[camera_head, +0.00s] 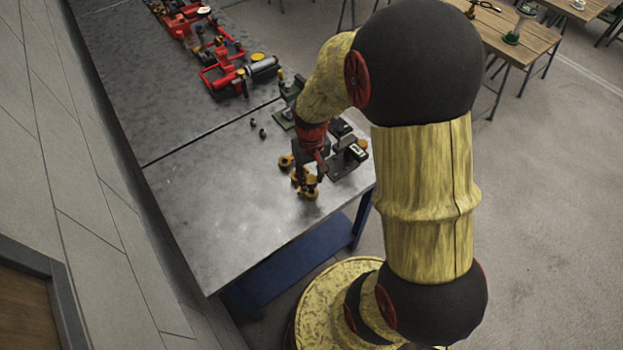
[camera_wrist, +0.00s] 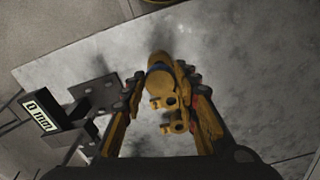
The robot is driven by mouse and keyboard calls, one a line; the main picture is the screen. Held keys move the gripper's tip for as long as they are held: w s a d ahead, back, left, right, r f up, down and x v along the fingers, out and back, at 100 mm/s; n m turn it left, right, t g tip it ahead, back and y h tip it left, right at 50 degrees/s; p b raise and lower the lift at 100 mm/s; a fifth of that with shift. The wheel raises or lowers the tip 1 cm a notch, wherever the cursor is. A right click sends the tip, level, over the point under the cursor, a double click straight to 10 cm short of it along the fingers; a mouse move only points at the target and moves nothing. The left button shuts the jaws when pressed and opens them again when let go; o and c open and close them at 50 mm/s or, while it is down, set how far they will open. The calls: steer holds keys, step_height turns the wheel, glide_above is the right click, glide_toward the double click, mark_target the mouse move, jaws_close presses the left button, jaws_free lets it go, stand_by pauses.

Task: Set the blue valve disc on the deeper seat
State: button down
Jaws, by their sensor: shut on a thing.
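A yellow-brass valve body (camera_wrist: 164,88) with two ring-shaped ends lies right at the fingertips, overlapping the disc in view. I cannot tell whether the disc touches it, and no seat depth shows. In the head view my gripper (camera_head: 303,176) is low over the bench by the brass parts (camera_head: 308,190); the disc cannot be made out there.
A black fixture with a white readout (camera_head: 354,152) stands close right of my gripper in the head view; it is at left in the wrist view (camera_wrist: 42,115). Another brass part (camera_head: 285,161) and small dark pieces (camera_head: 262,133) lie nearby. The bench's near left (camera_head: 210,220) is clear.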

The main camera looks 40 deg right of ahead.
steer(key=shift+f+b, duration=1.15)
steer(key=shift+f, duration=1.1)
steer(key=shift+f, duration=0.25)
stand_by(1.1)
steer(key=c, duration=1.3)
jaws_free()
step_height(320, 180, up, 12)
